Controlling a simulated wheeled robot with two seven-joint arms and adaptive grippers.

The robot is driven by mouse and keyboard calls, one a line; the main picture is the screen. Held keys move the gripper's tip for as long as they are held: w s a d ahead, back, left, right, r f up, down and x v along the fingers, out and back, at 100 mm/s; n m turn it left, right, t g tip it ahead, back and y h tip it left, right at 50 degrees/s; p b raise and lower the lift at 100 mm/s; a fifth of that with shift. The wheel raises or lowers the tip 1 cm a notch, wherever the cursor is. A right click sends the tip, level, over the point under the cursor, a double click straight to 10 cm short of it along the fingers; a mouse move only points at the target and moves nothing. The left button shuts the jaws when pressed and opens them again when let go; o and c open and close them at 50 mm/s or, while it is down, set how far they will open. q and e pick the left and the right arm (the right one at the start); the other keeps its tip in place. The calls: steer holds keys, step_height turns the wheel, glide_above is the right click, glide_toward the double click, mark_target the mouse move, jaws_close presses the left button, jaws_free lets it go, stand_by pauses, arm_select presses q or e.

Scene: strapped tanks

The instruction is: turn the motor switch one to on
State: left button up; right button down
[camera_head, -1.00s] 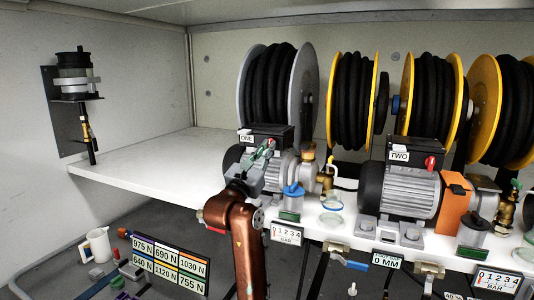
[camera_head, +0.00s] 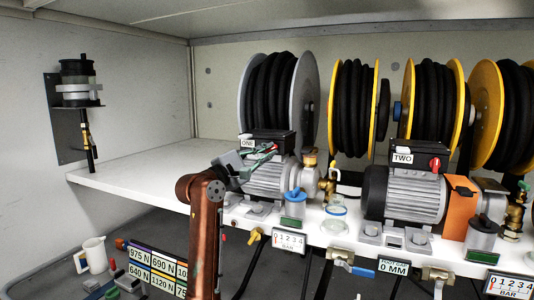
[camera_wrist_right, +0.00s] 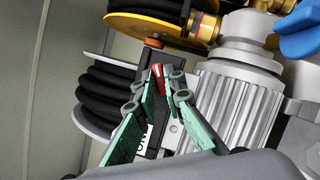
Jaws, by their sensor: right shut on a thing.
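Motor one (camera_head: 268,182) is a grey finned motor with a black box on top, labelled ONE (camera_head: 247,143). Its red switch (camera_wrist_right: 158,75) sits on the black box; in the right wrist view it shows between the fingertips. My right gripper (camera_head: 268,155) reaches in from the left in front of the box, and its green-padded fingers (camera_wrist_right: 160,84) are shut on the red switch. The fingers hide much of the switch, so its exact setting is hard to tell. My left gripper is not in view.
Motor two (camera_head: 408,192) with its own red switch (camera_head: 435,164) stands to the right. Hose reels (camera_head: 352,108) stand behind the motors. The white shelf (camera_head: 140,175) is clear on the left.

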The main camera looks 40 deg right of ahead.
steer(key=m+p, duration=0.1)
steer(key=m, duration=0.1)
steer(key=m+g+y+p, duration=0.1)
steer(key=m, duration=0.1)
steer(key=shift+r+m+y, duration=0.15)
steer(key=shift+m+y, duration=0.15)
steer(key=shift+m, duration=0.6)
steer(key=shift+y, duration=0.3)
steer(key=c, duration=2)
jaws_free()
steer(key=shift+a, duration=0.15)
steer(key=a, duration=0.8)
steer(key=s+a, duration=0.1)
steer(key=a, duration=0.2)
steer(key=shift+a, duration=0.4)
steer(key=shift+d, duration=0.1)
